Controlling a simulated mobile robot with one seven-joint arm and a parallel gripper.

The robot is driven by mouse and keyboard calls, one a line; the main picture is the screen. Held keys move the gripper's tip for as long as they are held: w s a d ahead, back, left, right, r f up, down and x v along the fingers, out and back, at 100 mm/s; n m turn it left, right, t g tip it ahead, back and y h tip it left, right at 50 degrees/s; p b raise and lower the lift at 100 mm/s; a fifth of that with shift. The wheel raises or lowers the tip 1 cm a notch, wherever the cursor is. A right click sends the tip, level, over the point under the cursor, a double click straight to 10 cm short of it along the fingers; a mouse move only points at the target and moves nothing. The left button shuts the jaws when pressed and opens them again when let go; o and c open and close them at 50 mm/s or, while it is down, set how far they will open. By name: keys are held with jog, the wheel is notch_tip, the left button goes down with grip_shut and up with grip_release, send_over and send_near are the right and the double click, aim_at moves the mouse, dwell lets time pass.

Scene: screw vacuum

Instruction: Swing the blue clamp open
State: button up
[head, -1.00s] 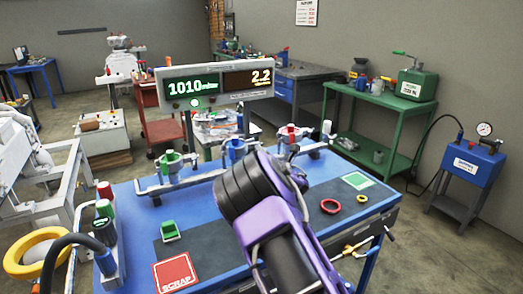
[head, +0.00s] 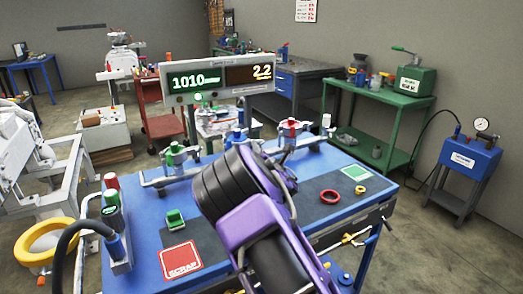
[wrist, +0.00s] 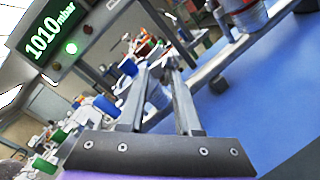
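The blue clamp (head: 236,140) stands on the rail at the back of the blue bench, between the green clamp (head: 176,155) and the red clamp (head: 290,130). My arm partly covers it in the head view. In the wrist view my gripper (wrist: 158,68) has its two fingers apart with a gap between them. A small blue part shows in the gap, beyond or between the fingers; I cannot tell if they touch it. In the head view the fingers are hidden behind my wrist.
The display (head: 218,82) reading 1010 mbar stands behind the clamps. A red scrap mat (head: 180,262), a green block (head: 175,219) and a red ring (head: 330,197) lie on the bench. Coloured buttons (head: 112,200) stand at its left.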

jog(key=shift+o, duration=0.2)
jog(key=shift+d, duration=0.1)
jog(key=v, duration=1.7)
jog(key=shift+s+p, duration=0.25)
jog(key=shift+p, duration=0.1)
jog(key=shift+f, duration=0.1)
